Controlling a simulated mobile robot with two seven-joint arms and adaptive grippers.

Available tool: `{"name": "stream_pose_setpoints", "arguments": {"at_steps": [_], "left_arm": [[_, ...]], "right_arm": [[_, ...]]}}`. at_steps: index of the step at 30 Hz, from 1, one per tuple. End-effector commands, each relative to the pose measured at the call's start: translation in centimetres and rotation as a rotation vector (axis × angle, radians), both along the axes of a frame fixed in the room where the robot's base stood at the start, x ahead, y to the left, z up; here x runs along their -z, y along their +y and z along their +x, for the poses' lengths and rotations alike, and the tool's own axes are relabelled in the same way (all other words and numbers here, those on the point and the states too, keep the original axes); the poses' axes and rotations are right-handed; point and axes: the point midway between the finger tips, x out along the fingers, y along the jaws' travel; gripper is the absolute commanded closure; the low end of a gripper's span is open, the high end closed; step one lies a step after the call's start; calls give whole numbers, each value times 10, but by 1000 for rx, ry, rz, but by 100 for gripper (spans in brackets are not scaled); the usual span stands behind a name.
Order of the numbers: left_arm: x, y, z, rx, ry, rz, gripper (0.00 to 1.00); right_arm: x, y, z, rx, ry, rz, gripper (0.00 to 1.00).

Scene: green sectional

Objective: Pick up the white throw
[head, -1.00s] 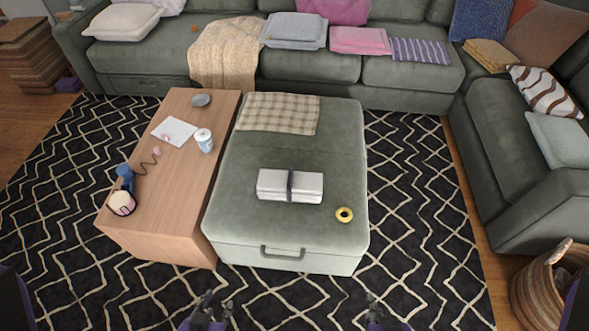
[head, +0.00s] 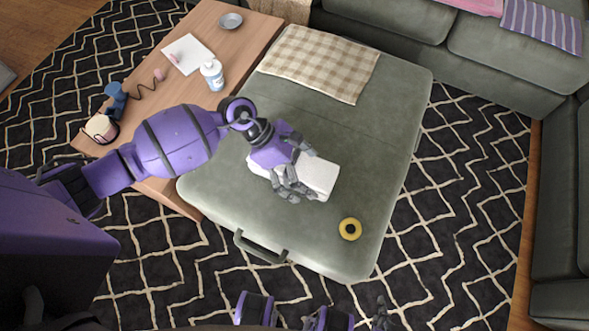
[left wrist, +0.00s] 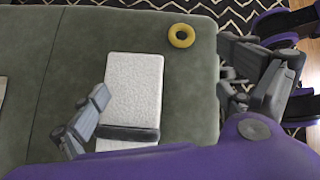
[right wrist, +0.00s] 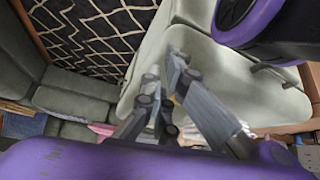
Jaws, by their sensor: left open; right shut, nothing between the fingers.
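The white throw (head: 319,177) is a folded white bundle lying on the green ottoman (head: 372,130). In the left wrist view the throw (left wrist: 134,85) shows a dark grey band across it near its lower end. My left gripper (head: 297,172) is open over the throw and hides its middle in the head view. One finger of my left gripper (left wrist: 168,98) shows beside the throw's left edge in the left wrist view. I cannot tell whether it touches. My right gripper (right wrist: 164,88) is shut and empty, and sits low at the bottom edge of the head view.
A yellow ring (head: 350,229) lies on the ottoman near the throw. A checked cloth (head: 318,62) lies at its far end. The wooden table (head: 236,38) at left holds a white bottle (head: 212,76), paper (head: 187,54) and a grey dish (head: 230,20).

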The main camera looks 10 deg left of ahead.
Motion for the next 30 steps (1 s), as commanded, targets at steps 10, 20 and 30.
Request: {"name": "stream_pose_setpoints", "arguments": {"at_steps": [10, 20, 30], "left_arm": [[26, 75, 55, 260, -186, 335, 4], [64, 61, 54, 257, -183, 332, 4], [92, 52, 54, 257, -186, 333, 4]], "right_arm": [[12, 2, -1, -1, 1, 2, 100], [12, 2, 0, -1, -3, 2, 100], [13, 3, 0, -2, -2, 1, 100]]}}
